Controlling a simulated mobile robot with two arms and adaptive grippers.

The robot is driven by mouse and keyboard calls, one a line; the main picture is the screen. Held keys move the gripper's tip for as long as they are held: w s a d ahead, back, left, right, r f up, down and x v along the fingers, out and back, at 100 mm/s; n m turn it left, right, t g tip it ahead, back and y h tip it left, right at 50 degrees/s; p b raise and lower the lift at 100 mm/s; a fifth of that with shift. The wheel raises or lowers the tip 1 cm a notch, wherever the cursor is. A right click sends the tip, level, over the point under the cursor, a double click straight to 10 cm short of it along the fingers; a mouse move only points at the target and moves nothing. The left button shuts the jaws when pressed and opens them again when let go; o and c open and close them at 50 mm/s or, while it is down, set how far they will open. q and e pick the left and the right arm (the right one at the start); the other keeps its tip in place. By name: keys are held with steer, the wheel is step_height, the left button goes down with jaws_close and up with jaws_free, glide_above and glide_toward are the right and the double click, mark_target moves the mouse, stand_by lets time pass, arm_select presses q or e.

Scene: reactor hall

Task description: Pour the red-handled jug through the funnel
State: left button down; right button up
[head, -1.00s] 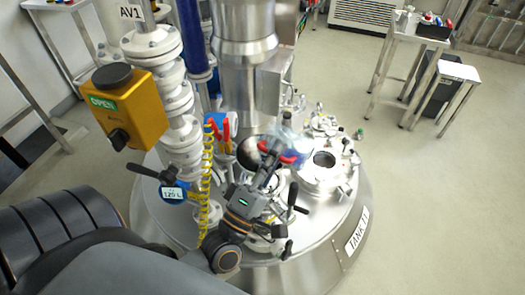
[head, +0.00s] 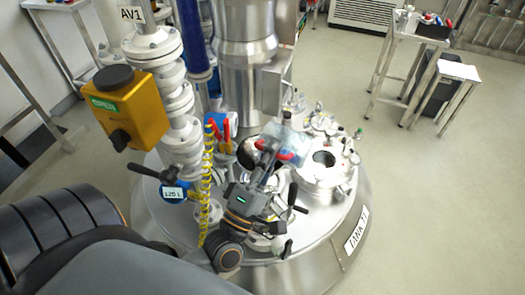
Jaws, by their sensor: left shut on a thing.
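My left gripper (head: 268,160) reaches over the tank lid from the lower left. It is shut on the red handle of a clear jug (head: 292,138). The jug is held above the lid and looks tilted; its contents are hard to make out. The funnel seems to be the metal bowl (head: 246,150) just left of the jug, partly hidden by my gripper. I cannot tell whether liquid is flowing. My right gripper is out of view.
The steel tank lid (head: 318,215) carries several valves and a round open port (head: 323,159) right of the jug. White flanged piping with a yellow actuator (head: 130,105) stands at left, beside a coiled yellow hose (head: 206,190). The floor at right is clear, with tables (head: 458,71) beyond.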

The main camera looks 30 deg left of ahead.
arm_select(q)
steer(key=shift+a+r+n+y+p, duration=0.15)
steer(key=shift+a+n+y+p, duration=0.15)
steer(key=shift+n, duration=0.25)
steer(key=shift+a+r+n+y+p, duration=0.1)
steer(key=shift+a+r+n+y, duration=0.05)
steer(key=shift+n+y, duration=0.35)
